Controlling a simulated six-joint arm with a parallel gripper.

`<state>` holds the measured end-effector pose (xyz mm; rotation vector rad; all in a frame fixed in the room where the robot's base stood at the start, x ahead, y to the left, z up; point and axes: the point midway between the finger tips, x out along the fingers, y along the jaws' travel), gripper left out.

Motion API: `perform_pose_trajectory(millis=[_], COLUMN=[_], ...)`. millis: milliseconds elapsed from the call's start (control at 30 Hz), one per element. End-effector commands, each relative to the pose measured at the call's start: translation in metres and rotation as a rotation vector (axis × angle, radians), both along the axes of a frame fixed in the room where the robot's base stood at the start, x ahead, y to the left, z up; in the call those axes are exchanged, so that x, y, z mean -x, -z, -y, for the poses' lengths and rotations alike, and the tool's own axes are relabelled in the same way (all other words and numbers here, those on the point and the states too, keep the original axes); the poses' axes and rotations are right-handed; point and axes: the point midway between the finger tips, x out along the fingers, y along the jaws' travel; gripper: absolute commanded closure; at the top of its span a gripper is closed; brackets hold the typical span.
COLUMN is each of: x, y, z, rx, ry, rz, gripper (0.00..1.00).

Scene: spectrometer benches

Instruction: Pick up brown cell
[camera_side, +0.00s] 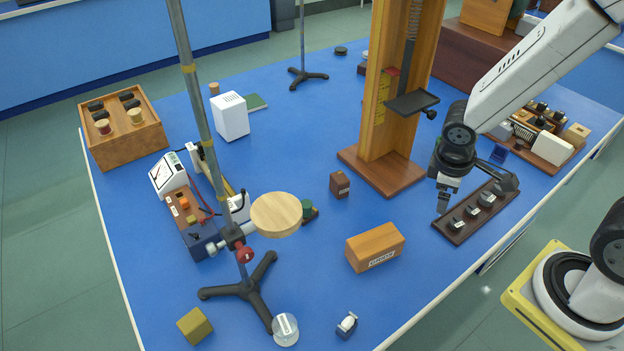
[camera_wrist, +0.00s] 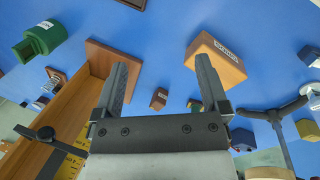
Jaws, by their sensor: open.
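The brown cell looks to be the small dark brown block (camera_side: 340,185) with a pale label, standing on the blue bench left of the wooden stand's base. In the wrist view the small brown block (camera_wrist: 158,98) shows between my two fingers, some way beyond them. My gripper (camera_side: 443,205) is at the right, over the dark rack, well apart from the block. In the wrist view my gripper (camera_wrist: 162,62) has its fingers spread with nothing between them.
A larger labelled wooden box (camera_side: 375,248) stands in front of the block. The tall wooden stand (camera_side: 392,100) rises between block and gripper's far side. A dark rack (camera_side: 476,212) lies below my gripper. A tripod stand (camera_side: 243,292) with a wooden disc is left.

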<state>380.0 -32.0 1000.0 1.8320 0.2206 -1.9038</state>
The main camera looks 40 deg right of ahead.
Motion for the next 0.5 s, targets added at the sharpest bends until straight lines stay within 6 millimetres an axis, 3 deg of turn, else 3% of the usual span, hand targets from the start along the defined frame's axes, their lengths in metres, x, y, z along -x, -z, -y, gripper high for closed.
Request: perform_pose_trajectory(millis=[267, 500], x=[-0.006, -0.024], y=[0.016, 0.026], z=[0.029, 0.051], rx=[0.210, 0.398], ry=[-0.304, -0.568], rz=[-0.162, -0.270], gripper=[0.06, 0.06])
